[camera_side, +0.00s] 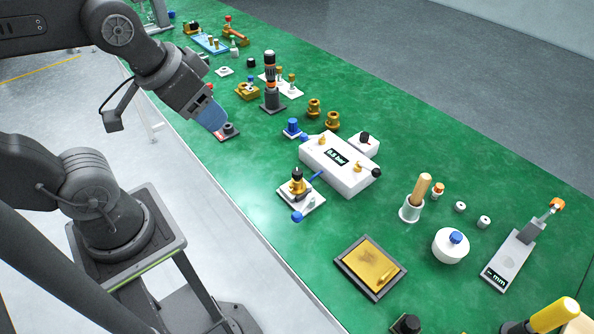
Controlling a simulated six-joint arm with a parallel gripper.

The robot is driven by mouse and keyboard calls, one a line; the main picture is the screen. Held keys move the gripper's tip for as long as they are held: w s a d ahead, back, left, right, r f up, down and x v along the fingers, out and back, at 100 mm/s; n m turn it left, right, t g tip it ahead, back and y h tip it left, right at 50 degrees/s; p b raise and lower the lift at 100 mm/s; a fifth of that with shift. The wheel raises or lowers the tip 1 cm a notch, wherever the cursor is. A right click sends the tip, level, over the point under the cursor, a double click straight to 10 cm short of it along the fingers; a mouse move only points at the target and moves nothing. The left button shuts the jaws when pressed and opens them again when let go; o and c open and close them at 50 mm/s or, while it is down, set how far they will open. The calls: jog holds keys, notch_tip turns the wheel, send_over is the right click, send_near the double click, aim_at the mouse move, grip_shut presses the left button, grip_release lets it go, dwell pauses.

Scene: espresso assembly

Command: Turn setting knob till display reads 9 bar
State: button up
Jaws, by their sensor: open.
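A white box (325,172) stands in the middle of the green table. A small dark display (338,156) on its top shows a number followed by "bar"; the digits are too small to read surely. A black knob (376,173) sits at the box's right end. Another black knob (365,137) sits on a small white block behind it. I cannot tell which one is the setting knob. My gripper (213,116) is open, up and left of the box, over a small dark part (229,128) on a red-edged base. It is well apart from both knobs.
A blue-capped part (292,128) and brass parts (332,121) stand near the box. A brass fitting on a white plate (298,186) is in front of it. A wooden-handled tamper (421,188) stands to the right.

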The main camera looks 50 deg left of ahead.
jog(key=n+g, duration=0.6)
jog(key=n, duration=2.1)
send_over(297, 172)
notch_tip(297, 172, down, 13)
notch_tip(297, 172, down, 13)
jog(key=c, duration=0.9)
jog(key=shift+c, duration=0.2)
jog(key=shift+m, duration=0.3)
